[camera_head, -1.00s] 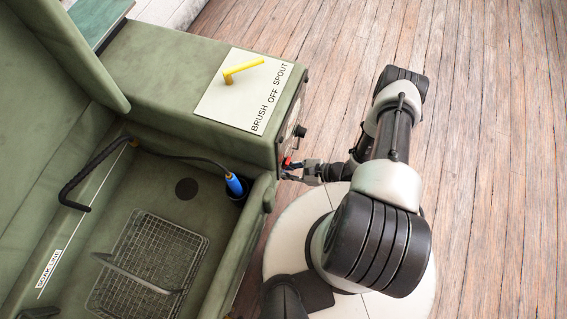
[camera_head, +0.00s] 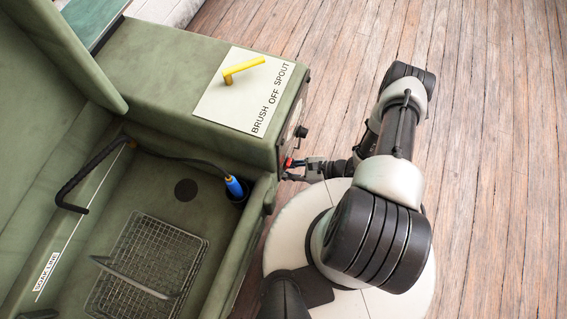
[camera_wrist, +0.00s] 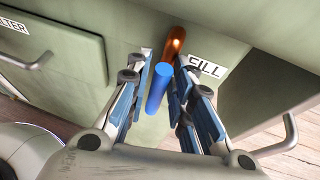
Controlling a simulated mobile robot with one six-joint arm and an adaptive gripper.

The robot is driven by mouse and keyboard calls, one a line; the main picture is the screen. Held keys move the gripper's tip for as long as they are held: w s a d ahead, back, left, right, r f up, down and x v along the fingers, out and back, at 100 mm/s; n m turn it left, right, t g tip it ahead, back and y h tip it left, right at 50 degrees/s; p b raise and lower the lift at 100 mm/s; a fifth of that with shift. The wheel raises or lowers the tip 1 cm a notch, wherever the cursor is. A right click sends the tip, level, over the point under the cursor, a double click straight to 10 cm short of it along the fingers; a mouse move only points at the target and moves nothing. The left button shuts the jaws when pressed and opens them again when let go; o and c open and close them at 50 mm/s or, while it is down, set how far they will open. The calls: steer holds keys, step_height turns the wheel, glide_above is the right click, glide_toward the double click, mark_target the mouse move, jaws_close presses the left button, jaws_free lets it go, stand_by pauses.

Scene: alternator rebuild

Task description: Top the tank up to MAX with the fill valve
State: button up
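The fill valve shows in the wrist view as a copper-orange body (camera_wrist: 174,42) with a blue handle (camera_wrist: 158,88), beside a FILL label (camera_wrist: 206,66) on the green cabinet front. My gripper (camera_wrist: 165,68) has its fingers apart, one on each side of the valve, with the blue handle between them. Gaps show beside the handle, and I see no clear grip on it. In the head view my gripper (camera_head: 290,172) is at the cabinet front, close to a small red part (camera_head: 288,162). The tank (camera_head: 150,185) is the green basin with a SOAK LINE label (camera_head: 47,271). No MAX mark is readable.
A yellow lever (camera_head: 243,69) stands on the BRUSH OFF SPOUT plate (camera_head: 215,105). A drawer (camera_wrist: 55,65) labelled FILTER is left in the wrist view. Open wooden floor (camera_head: 490,150) lies right.

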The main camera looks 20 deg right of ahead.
steer(key=shift+o, duration=0.8)
steer(key=shift+d, duration=0.1)
steer(key=shift+d+r, duration=0.15)
steer(key=shift+d, duration=0.15)
steer(key=v, duration=1.1)
steer(key=shift+s, duration=0.2)
steer(key=shift+r, duration=0.1)
